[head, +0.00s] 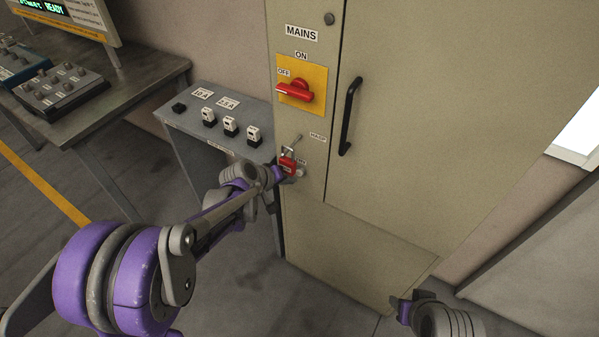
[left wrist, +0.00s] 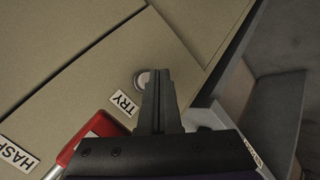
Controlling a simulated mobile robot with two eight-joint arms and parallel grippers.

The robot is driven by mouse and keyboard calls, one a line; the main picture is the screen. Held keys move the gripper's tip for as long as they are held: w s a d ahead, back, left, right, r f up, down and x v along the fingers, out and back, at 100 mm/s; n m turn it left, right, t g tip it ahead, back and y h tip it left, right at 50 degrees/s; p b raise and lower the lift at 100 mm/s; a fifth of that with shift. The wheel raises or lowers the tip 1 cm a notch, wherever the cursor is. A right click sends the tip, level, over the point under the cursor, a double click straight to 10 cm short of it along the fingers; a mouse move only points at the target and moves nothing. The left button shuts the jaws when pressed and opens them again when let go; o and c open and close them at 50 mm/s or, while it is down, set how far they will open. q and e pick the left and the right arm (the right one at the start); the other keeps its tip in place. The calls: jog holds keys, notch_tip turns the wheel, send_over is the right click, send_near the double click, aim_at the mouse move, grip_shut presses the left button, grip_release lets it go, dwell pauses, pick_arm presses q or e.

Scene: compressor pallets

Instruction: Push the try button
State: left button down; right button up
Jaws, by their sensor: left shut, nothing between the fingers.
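The try button, a pale round knob (left wrist: 141,80), shows in the left wrist view beside the TRY label (left wrist: 124,103); the finger tips partly cover it. In the head view the button (head: 300,173) sits low on the beige cabinet, under the HASP label. My left gripper (head: 281,173) is shut and empty, right by the button; its fingers (left wrist: 160,80) overlap the button's right edge in the left wrist view. I cannot tell if they touch. A red padlock (head: 288,164) hangs just above the gripper. My right gripper (head: 404,308) shows only partly at the bottom right.
The red MAINS handle (head: 295,91) on its yellow plate points to OFF. A black door handle (head: 349,117) stands out to the right. A grey shelf (head: 187,123) with several fuse holders adjoins the cabinet at left. A workbench (head: 120,88) stands farther left.

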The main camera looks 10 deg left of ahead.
pick_arm(q)
jog(key=shift+s, duration=0.15)
jog(key=s, duration=0.2)
jog(key=s+a, duration=0.2)
jog(key=s, duration=0.1)
jog(key=shift+s, duration=0.3)
pick_arm(e)
jog(key=shift+f, duration=0.2)
dwell(0.8)
pick_arm(q)
jog(key=s+r+m+g+y+p, duration=0.1)
jog(key=s+r+m+y, duration=0.1)
jog(key=s, duration=1)
jog(key=s+a+r+m+g+y, duration=0.1)
jog(key=s+r+m+y, duration=0.1)
jog(key=s, duration=1)
jog(key=shift+s+a+r+m+y+p, duration=0.2)
jog(key=shift+r+m+y+p, duration=0.2)
jog(key=shift+r+m, duration=0.5)
pick_arm(e)
jog(key=shift+w+r, duration=0.2)
jog(key=shift+r, duration=0.45)
jog(key=shift+w+r, duration=0.15)
jog(key=shift+r, duration=0.45)
pick_arm(q)
jog(key=shift+f, duration=0.1)
pick_arm(e)
jog(key=shift+c, duration=0.2)
